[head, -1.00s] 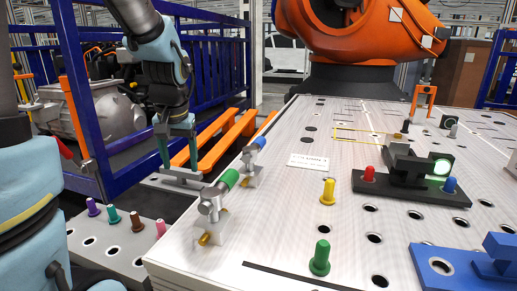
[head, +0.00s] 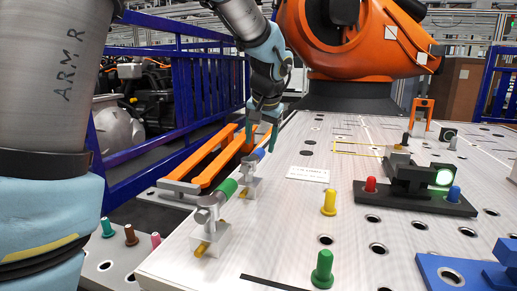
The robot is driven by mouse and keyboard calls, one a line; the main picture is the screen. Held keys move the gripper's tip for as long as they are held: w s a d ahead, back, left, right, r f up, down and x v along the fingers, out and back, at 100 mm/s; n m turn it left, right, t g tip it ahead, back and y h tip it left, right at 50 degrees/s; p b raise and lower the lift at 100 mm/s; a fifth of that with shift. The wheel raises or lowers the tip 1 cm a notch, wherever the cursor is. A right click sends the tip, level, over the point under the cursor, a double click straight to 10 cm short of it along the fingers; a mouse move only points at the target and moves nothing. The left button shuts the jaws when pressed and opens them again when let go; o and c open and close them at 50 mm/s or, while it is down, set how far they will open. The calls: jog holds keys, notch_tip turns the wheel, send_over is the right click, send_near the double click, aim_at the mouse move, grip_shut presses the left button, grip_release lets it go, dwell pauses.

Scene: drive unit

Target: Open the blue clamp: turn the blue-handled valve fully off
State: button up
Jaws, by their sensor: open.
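The blue-handled valve (head: 249,177) stands near the left edge of the light table, its blue handle (head: 259,154) pointing up and away to the right. My gripper (head: 261,145) is open, fingers pointing down, at the blue handle. The fingertips appear on either side of the handle's far end; whether they touch it or are still above or behind it I cannot tell. A similar valve (head: 207,222) with a green handle (head: 228,187) stands nearer on the same edge. The blue clamp is not clearly identifiable; a blue block (head: 440,272) sits at the right front.
Yellow (head: 329,203) and green (head: 322,270) pegs stand on the table right of the valves. A dark fixture (head: 415,195) with red and blue pegs is further right. Orange rails (head: 205,163) and a blue fence (head: 150,180) lie left of the table. A white label (head: 307,174) lies near the valve.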

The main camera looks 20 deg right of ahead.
aim_at(258, 151)
jog(key=shift+p+x, duration=0.35)
jog(key=shift+x, duration=1.85)
grip_shut()
